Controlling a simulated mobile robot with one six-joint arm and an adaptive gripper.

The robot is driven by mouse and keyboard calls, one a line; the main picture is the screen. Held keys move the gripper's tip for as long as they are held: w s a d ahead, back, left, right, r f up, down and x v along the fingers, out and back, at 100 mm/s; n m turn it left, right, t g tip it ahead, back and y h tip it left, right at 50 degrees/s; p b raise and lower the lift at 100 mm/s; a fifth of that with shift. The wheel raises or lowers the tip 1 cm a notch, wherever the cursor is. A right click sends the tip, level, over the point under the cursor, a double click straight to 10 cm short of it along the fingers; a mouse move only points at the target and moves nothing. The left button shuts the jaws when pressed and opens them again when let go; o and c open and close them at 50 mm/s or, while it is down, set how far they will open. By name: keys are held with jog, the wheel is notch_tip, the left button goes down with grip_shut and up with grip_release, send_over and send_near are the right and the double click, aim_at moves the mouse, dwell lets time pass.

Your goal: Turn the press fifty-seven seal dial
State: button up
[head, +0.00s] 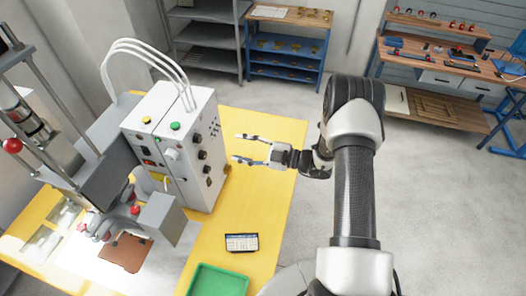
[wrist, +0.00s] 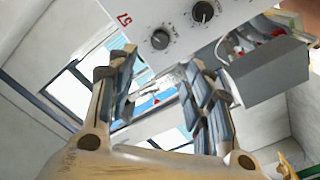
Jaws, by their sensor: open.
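The press's white control box (head: 172,142) stands on the yellow table, with several black dials (head: 202,155) on its right face.
The press frame with a red ball knob (head: 12,145) stands left of the box. White hoses (head: 150,55) arch over the box top. A green tray (head: 218,281) and a small display (head: 242,242) lie on the yellow table (head: 270,190). Open floor lies to the right.

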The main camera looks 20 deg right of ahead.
jog(key=v, duration=0.6)
jog(key=shift+d, duration=0.25)
jog(key=shift+s, duration=0.15)
dwell(0.5)
jog(key=v, duration=1.2)
jog(key=n+b, duration=1.7)
jog(key=n, duration=1.6)
send_near(200, 139)
jog(key=x, duration=0.8)
jog(key=shift+w+a+f+b, duration=0.1)
jog(key=shift+w+a+b, duration=0.15)
jog(key=shift+b, duration=0.15)
